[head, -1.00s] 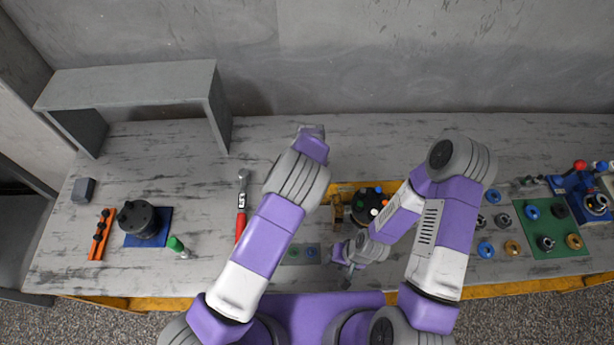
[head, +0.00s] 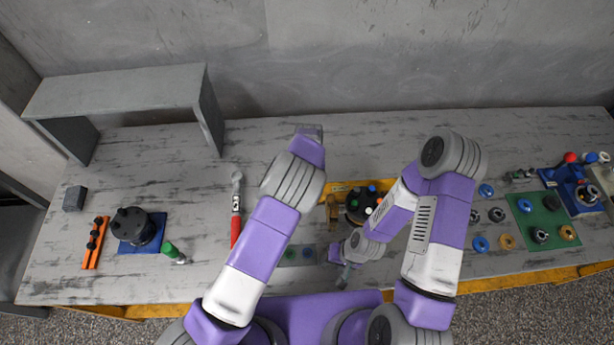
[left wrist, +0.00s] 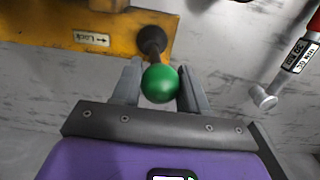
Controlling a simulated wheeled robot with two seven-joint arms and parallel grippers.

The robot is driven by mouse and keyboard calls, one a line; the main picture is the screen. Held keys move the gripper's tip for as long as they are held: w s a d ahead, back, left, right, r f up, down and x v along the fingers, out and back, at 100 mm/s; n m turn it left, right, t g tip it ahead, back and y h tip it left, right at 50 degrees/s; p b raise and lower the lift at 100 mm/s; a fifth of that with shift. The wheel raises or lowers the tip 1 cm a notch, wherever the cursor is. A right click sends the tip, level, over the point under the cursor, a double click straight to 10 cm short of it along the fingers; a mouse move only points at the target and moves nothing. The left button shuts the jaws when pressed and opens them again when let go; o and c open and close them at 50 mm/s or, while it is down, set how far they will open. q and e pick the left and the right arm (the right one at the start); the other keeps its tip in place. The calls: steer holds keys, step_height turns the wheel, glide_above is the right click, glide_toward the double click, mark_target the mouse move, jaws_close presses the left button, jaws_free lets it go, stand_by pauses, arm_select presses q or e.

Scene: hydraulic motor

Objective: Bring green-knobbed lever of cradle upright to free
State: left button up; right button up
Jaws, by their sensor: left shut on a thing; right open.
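The yellow cradle (left wrist: 40,25) shows in the left wrist view with a "Lock" label and arrow, and a dark lever pivot (left wrist: 152,42). The lever's green knob (left wrist: 161,83) sits between the fingers of my left gripper (left wrist: 160,90), which is shut on it. In the head view the cradle (head: 345,187) is partly covered by my arms, and a dark round part with coloured knobs (head: 356,212) stands in it. The left fingers and green knob are hidden there. My right gripper (head: 345,274) is open and empty, near the front edge of the table.
A red-handled wrench (head: 236,225) lies left of my left arm and also shows in the left wrist view (left wrist: 305,48). A dark motor part (head: 133,226), an orange rack (head: 95,243) and a green-topped item (head: 172,252) are farther left. A green board (head: 545,225) with rings lies right.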

arm_select(q)
steer(key=shift+d, duration=0.85)
arm_select(e)
steer(key=shift+f, duration=0.15)
arm_select(q)
steer(key=shift+r, duration=0.1)
steer(key=o, duration=0.7)
steer(key=shift+r, duration=0.1)
steer(key=shift+r+p, duration=1.65)
steer(key=shift+r, duration=1.25)
arm_select(e)
steer(key=shift+r, duration=1.75)
arm_select(q)
steer(key=shift+a, duration=0.1)
